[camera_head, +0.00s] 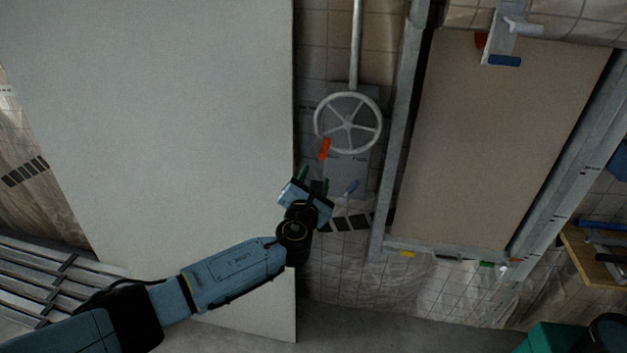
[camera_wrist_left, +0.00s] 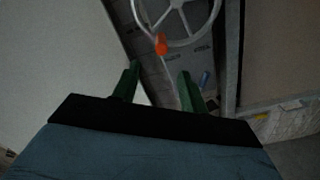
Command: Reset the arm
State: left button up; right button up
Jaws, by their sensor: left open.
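My left arm comes in from the lower left in the head view. Its gripper (camera_head: 315,183) is near the right edge of the large white panel (camera_head: 190,120), below the white handwheel (camera_head: 348,123). In the left wrist view the two green fingers of the gripper (camera_wrist_left: 157,88) stand apart with nothing between them. The orange handle (camera_head: 325,148) on the wheel's rim is just beyond the fingertips; it also shows in the left wrist view (camera_wrist_left: 160,45). My right gripper is not in view.
A beige board (camera_head: 500,150) sits in a grey metal frame (camera_head: 395,130) at the right. A small blue lever (camera_head: 351,187) is right of the gripper. A slatted rack (camera_head: 50,280) stands at the lower left. A teal box (camera_head: 553,338) is at the lower right.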

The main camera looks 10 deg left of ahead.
pick_arm(q)
jog(key=shift+s, duration=0.1)
dwell(0.4)
jog(key=s+a+f+n+g+b, duration=0.3)
jog(key=s+f+n, duration=0.3)
jog(key=f, duration=0.9)
jog(key=s+a+f+n+g+y+b, duration=0.1)
jog(key=s+a+f+n+g+b, duration=0.2)
jog(key=s+f+n, duration=0.75)
jog(key=s+a+f+n+g+b, duration=0.2)
jog(key=s+a+f+g+b, duration=0.1)
jog(key=f, duration=1.5)
jog(key=s+a+f+n+g+b, duration=0.2)
jog(key=s+f+n+g+b, duration=0.3)
jog(key=s+f+n, duration=0.95)
jog(key=s+f+n+g+b, duration=0.1)
jog(key=s+f+n, duration=0.2)
jog(key=s, duration=1)
jog(key=s+a+f+n+g+h+b, duration=0.1)
jog(key=s+f+n, duration=0.3)
jog(key=s, duration=1)
notch_tip(320, 180, down, 4)
jog(key=shift+a+r+g+b, duration=0.15)
jog(key=shift+g+b, duration=0.35)
jog(key=shift+b, duration=0.25)
jog(key=shift+s, duration=0.1)
